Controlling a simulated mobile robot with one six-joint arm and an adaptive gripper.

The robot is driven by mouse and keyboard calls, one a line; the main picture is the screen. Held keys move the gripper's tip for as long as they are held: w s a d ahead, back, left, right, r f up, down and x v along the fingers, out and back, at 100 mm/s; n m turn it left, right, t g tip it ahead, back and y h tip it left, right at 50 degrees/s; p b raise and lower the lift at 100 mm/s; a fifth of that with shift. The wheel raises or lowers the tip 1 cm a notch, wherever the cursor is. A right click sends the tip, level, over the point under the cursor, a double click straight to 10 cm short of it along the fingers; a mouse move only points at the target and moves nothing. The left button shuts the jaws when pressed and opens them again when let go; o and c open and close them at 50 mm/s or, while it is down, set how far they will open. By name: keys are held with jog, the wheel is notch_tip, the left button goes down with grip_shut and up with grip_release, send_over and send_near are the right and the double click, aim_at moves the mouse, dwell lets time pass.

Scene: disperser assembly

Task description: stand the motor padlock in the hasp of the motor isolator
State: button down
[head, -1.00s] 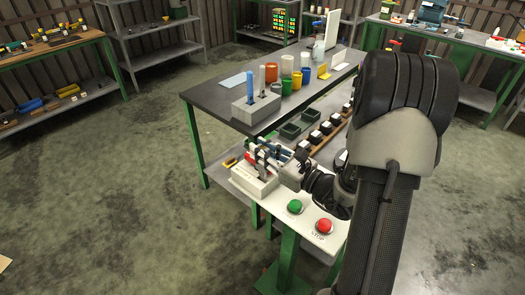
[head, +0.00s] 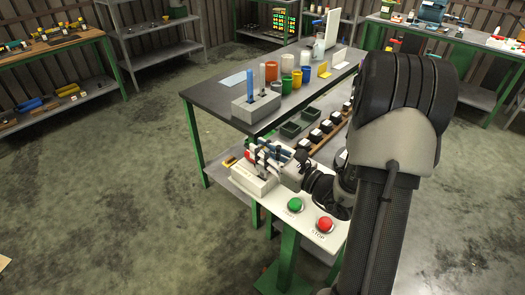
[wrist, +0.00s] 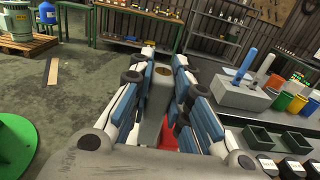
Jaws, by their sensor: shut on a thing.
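My gripper (head: 262,157) is low over a pale box (head: 252,181), which looks like the motor isolator, at the left end of the white button panel. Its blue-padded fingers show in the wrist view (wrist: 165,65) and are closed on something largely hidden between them. A red part (wrist: 168,133), probably the motor padlock, shows low between the fingers, with a brass-coloured round spot (wrist: 183,86) farther up. In the head view a small red patch (head: 249,155) shows at the fingers. The hasp is hidden, so I cannot tell how the padlock sits to it.
A green button (head: 294,205) and a red stop button (head: 325,224) are on the panel to the right of the box. Behind stands a dark bench (head: 215,97) with a grey block (head: 245,110) and several coloured cups. Open floor lies to the left.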

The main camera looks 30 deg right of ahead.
jog(key=shift+f+b, duration=1.4)
jog(key=shift+f, duration=0.35)
jog(key=c, duration=1.4)
grip_release()
jog(key=v, duration=1.2)
jog(key=shift+r, duration=0.1)
